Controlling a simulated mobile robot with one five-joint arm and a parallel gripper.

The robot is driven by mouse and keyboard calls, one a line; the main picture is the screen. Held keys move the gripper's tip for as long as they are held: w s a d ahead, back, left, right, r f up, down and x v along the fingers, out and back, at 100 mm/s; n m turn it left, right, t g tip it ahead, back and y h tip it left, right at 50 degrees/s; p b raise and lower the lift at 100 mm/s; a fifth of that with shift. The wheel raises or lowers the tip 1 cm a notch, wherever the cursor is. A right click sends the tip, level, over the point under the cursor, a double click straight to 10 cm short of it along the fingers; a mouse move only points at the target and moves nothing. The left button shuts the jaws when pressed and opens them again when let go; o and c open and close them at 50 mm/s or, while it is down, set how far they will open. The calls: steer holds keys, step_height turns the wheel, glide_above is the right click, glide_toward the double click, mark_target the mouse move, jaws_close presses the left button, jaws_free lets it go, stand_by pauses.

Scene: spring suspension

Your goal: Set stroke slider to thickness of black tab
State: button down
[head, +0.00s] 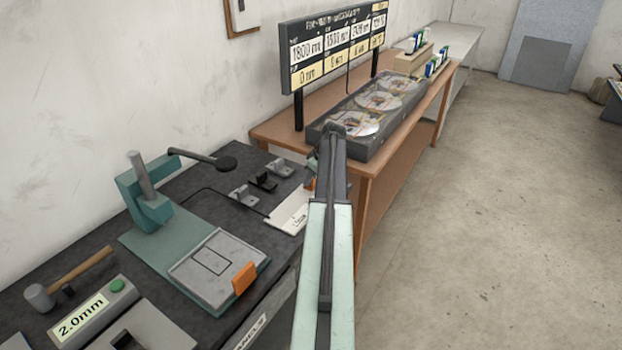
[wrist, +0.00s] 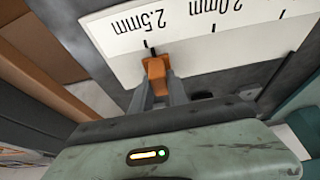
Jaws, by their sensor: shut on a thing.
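In the wrist view, the orange slider knob (wrist: 155,72) sits between the two grey fingers of my gripper (wrist: 157,84), which is shut on it. A white scale card (wrist: 187,62) lies beyond it, its print upside down. The knob's end is at the 2.5mm mark; the 2.0mm mark is to the right. In the head view, a black tab (head: 263,182) lies on the dark bench between two grey brackets. The scale card (head: 289,215) shows partly there. My arm hides most of the slider and gripper in that view.
A grey box with a green button (head: 117,286) carries a 2.0mm label (head: 80,316). A green press (head: 145,200) and a plate with an orange block (head: 244,278) stand on the bench. A brown table (head: 284,127) holds a disc case and a display board.

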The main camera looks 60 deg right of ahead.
steer(key=a, duration=0.8)
steer(key=shift+a, duration=0.25)
steer(key=shift+d, duration=0.1)
steer(key=c, duration=1.3)
jaws_free()
steer(key=p+v, duration=0.7)
steer(key=shift+s+r, duration=0.15)
steer(key=shift+r, duration=0.2)
steer(key=shift+f, duration=0.1)
